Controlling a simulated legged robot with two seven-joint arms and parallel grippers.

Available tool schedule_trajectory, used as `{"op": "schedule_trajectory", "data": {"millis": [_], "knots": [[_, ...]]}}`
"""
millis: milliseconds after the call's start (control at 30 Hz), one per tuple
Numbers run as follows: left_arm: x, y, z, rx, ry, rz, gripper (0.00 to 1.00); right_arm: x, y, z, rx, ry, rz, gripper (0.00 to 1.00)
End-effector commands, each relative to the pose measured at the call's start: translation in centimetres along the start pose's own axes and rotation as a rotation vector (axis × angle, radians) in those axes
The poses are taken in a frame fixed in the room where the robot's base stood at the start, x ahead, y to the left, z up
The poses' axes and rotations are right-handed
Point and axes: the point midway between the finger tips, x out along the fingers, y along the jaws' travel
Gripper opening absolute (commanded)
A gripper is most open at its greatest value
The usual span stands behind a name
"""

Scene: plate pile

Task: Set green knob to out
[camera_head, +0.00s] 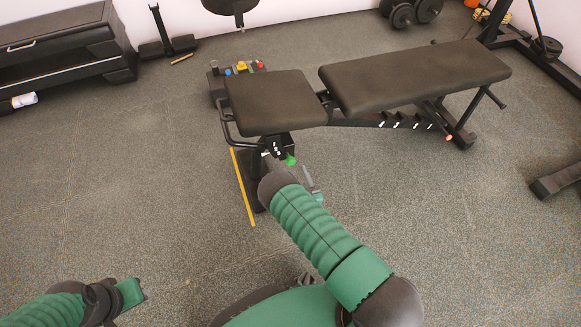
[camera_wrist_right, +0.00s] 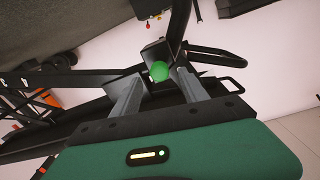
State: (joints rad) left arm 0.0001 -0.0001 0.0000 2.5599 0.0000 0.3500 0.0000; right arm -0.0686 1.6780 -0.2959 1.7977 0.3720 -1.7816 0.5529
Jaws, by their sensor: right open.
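The green knob (camera_head: 291,160) is on the bench's dark frame below the seat pad, at the end facing me. In the right wrist view the green knob (camera_wrist_right: 159,71) appears round, between and just beyond my two open fingertips. My right gripper (camera_wrist_right: 158,76) is open, with nothing visibly held. In the head view my right arm hides most of that gripper, with a grey part (camera_head: 312,184) showing just below and right of the knob. I cannot tell whether it touches the knob. My left gripper (camera_head: 130,292) is low at the left, away from the bench, its fingers unclear.
The black weight bench (camera_head: 420,75) extends to the upper right. A yellow strip (camera_head: 243,187) lies left of its foot. A box with coloured knobs (camera_head: 238,70) stands behind the seat. A dark cabinet (camera_head: 65,50) is at upper left.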

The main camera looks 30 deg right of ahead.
Motion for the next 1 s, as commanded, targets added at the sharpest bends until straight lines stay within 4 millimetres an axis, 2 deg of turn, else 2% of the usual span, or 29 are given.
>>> {"op": "schedule_trajectory", "data": {"millis": [33,233,367,600,1000], "knots": [[1.3,0.0,0.3,0.000,0.000,0.000,0.36,1.3,0.0,0.6,0.000,0.006,-0.002,0.52],[2.9,0.0,0.7,0.000,0.000,0.000,0.36,4.9,0.0,0.4,0.001,0.001,-0.001,0.52],[3.1,0.0,0.7,0.000,0.000,0.000,0.36,5.8,0.0,0.1,0.000,0.001,0.000,0.52],[3.0,0.0,0.7,0.000,0.000,0.000,0.36,5.9,0.0,0.0,0.000,-0.001,0.000,0.52],[3.0,0.0,0.7,0.000,0.000,0.000,0.36,5.9,0.1,0.0,0.000,-0.001,0.001,0.00]]}}
